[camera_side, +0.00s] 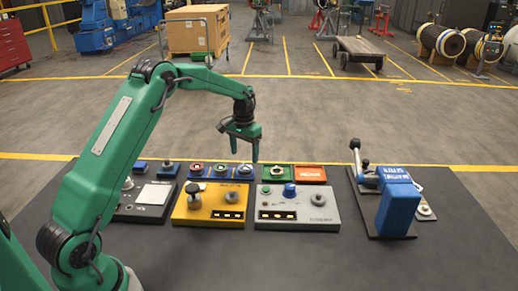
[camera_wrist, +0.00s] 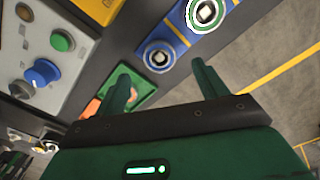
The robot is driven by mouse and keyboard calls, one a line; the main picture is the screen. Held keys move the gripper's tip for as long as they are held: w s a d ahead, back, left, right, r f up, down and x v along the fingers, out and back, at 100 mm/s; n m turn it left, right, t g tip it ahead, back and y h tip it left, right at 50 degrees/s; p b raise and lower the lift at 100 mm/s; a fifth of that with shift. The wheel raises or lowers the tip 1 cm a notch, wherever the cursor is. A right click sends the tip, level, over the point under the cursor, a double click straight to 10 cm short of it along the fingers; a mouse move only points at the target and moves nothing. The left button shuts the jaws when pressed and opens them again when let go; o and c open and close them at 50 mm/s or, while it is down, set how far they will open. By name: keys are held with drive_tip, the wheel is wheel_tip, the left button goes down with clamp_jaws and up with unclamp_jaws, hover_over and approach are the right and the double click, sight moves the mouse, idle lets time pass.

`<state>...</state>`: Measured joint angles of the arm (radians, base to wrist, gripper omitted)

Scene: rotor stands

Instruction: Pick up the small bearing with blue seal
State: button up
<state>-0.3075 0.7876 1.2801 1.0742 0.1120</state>
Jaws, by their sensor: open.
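In the wrist view a small ring-shaped part with a blue and pale band around a metal centre (camera_wrist: 159,57) sits on a blue tray; it looks like the bearing with blue seal. In the side view a matching small part (camera_side: 244,169) sits in the back row, too small to read its seal colour. A larger ring with a green and white band (camera_wrist: 205,11) is on the neighbouring blue tray. My gripper (camera_side: 245,154) is open and empty above the back row. Its two fingers also show in the wrist view (camera_wrist: 162,72), apart, with nothing between them.
A green tray (camera_side: 277,173) and an orange-red tray (camera_side: 310,174) stand to the right. A yellow box (camera_side: 211,203) and a grey box with a blue knob (camera_side: 297,207) stand in front. A blue lever device (camera_side: 398,207) is far right. Bare mat lies between.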

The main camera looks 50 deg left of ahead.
sight(245, 168)
drive_tip(key=shift+f, duration=2.6)
drive_tip(key=c, duration=1.1)
drive_tip(key=shift+r, duration=0.2)
drive_tip(key=shift+r, duration=0.5)
drive_tip(key=r, duration=0.3)
drive_tip(key=shift+d+r, duration=0.15)
drive_tip(key=shift+d, duration=0.2)
drive_tip(key=s+d+r, duration=0.1)
drive_tip(key=d+r, duration=0.1)
drive_tip(key=d, duration=0.1)
drive_tip(key=d+r, duration=0.2)
drive_tip(key=d, duration=0.2)
drive_tip(key=s+d+r, duration=0.1)
drive_tip(key=d+r, duration=0.1)
drive_tip(key=d, duration=0.1)
drive_tip(key=shift+s+d+r, duration=0.2)
drive_tip(key=shift+s+d, duration=0.1)
drive_tip(key=shift+d, duration=0.1)
